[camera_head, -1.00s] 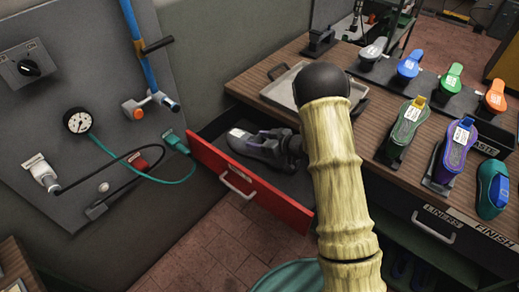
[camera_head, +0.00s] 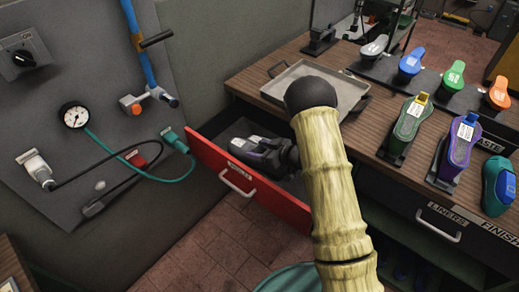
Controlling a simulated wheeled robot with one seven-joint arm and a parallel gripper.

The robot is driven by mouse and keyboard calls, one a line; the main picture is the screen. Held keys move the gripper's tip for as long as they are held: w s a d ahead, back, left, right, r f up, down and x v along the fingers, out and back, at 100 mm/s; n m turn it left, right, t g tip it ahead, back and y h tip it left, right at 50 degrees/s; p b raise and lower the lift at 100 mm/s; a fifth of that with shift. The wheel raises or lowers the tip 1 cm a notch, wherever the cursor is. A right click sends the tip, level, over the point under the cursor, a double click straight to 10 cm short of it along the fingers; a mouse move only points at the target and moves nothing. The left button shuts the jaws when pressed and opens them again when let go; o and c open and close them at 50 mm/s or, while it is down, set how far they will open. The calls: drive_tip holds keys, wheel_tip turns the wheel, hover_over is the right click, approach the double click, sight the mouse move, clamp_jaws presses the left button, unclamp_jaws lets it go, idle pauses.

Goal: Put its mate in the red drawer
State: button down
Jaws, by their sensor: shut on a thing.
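The red drawer (camera_head: 206,156) is pulled open below the left end of the wooden workbench. A dark grey shoe (camera_head: 260,159) with a purple part lies low inside the drawer opening. My gripper (camera_head: 285,155) is shut on it at its right end, and the arm partly hides the fingers. Two white labels show close together on the dark shapes in the drawer, so a second shoe may lie beside the held one; their overlap makes this hard to tell. I cannot tell whether the held shoe touches the drawer floor.
A metal tray (camera_head: 297,82) sits on the bench just behind the drawer. Green (camera_head: 408,125) and purple (camera_head: 460,143) shoes stand on the bench at right, with several coloured soles behind them.

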drive_tip(key=shift+f+b, duration=2.15)
drive_tip(key=shift+f, duration=0.85)
drive_tip(key=shift+f+b, duration=0.35)
drive_tip(key=shift+f, duration=0.15)
drive_tip(key=shift+c, duration=2.1)
unclamp_jaws()
drive_tip(key=shift+v, duration=3.75)
